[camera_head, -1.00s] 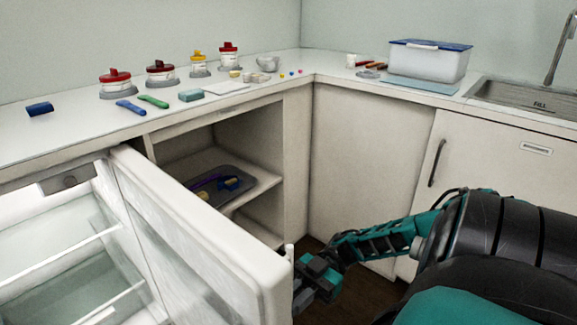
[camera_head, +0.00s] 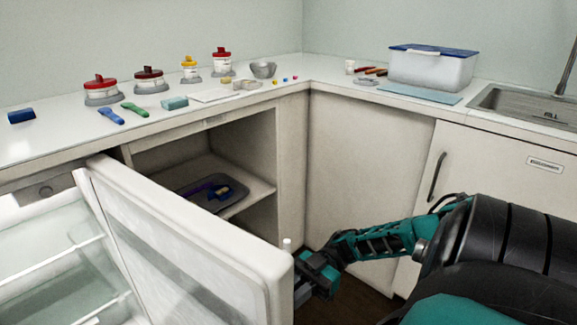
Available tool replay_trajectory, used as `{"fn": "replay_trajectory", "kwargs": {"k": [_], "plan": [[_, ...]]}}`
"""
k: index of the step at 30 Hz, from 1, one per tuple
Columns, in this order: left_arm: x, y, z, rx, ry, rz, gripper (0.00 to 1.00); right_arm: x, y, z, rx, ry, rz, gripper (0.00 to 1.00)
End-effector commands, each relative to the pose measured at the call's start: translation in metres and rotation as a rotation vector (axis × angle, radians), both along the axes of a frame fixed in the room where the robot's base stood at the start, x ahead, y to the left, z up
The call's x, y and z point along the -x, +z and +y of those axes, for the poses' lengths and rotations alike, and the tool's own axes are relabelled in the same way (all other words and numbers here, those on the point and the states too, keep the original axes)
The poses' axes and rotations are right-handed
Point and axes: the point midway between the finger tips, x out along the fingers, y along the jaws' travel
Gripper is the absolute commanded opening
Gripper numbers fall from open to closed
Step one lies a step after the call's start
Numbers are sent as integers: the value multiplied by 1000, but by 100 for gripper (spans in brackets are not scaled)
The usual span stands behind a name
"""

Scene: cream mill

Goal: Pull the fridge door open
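The white fridge door (camera_head: 190,235) stands open at the lower left, swung out from the fridge (camera_head: 45,265), whose shelves show inside. A short pale handle end (camera_head: 287,244) shows at the door's free edge. My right gripper (camera_head: 305,283) is at that edge, beside the handle, with the arm coming in from the right. Its fingers are mostly hidden behind the door edge, so I cannot tell whether they are shut on the handle. My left gripper is not in view.
An open cabinet with a grey tray (camera_head: 236,200) is behind the door. The counter (camera_head: 50,140) holds jars, brushes and a lidded box (camera_head: 430,70). A closed cupboard door (camera_head: 490,175) is at right. Dark floor shows below my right arm.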

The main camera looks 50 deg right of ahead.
Motion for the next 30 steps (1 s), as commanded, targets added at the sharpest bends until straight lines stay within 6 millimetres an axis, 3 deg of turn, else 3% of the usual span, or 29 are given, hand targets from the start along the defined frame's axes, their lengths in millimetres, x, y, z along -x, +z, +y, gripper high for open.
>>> {"fn": "replay_trajectory", "kwargs": {"k": [14,15,18,26,30], "plan": [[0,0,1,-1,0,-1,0,0,-1,0,3,-2,3,0],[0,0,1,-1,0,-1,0,0,-1,0,3,-2,3,19],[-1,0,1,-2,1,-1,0,0,-1,0,3,-1,2,29],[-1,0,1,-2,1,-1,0,0,0,-1,1,-1,1,30],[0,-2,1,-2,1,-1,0,1,-1,-11,2,-2,0,30]]}}
